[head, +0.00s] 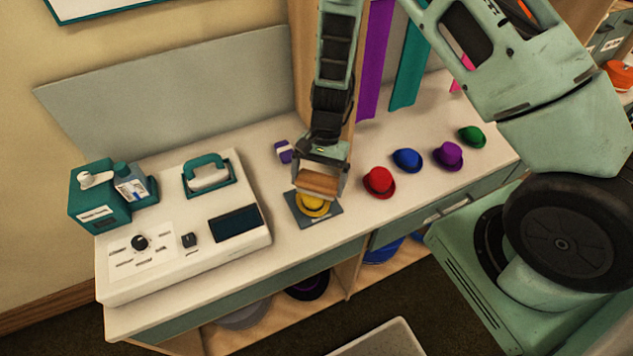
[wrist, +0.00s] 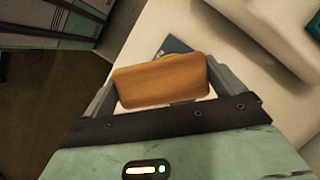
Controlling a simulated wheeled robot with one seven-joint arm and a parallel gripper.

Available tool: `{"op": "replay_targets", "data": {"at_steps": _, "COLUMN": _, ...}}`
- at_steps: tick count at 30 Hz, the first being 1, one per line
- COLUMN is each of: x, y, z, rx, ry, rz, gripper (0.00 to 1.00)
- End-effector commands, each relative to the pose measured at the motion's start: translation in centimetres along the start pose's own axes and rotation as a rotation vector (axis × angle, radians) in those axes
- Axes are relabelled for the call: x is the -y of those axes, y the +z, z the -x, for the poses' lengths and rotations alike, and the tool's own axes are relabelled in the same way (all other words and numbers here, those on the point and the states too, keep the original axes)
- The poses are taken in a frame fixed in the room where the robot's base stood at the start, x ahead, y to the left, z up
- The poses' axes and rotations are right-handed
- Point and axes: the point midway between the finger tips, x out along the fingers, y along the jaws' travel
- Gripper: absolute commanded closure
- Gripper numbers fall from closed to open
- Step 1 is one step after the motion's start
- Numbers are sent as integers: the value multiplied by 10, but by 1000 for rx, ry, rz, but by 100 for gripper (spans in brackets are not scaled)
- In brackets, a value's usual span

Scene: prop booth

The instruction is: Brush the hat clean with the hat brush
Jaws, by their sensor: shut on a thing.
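My gripper (head: 319,180) is shut on the hat brush (head: 318,181), a brown wooden block. In the wrist view the hat brush (wrist: 161,80) fills the space between the two fingers. A yellow hat (head: 312,207) sits on a dark blue-grey mat (head: 325,222) on the counter. The brush is right over the hat and hides its upper part. I cannot tell whether the bristles touch the hat.
Red (head: 378,182), blue (head: 407,160), purple (head: 448,155) and green (head: 472,136) hats stand to the right. A white machine (head: 190,250) with a teal-handled tool (head: 209,174) is at left. A small purple-and-white item (head: 284,152) lies behind the mat. The counter's front edge is close.

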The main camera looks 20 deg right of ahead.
Motion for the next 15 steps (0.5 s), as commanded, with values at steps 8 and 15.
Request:
{"op": "replay_targets", "data": {"at_steps": 8, "x": -2, "y": 7, "z": 29, "rx": 1, "ry": 0, "rz": 1, "gripper": 27}}
{"op": "replay_targets", "data": {"at_steps": 15, "x": -3, "y": 9, "z": 40, "rx": 1, "ry": 1, "rz": 2, "gripper": 27}}
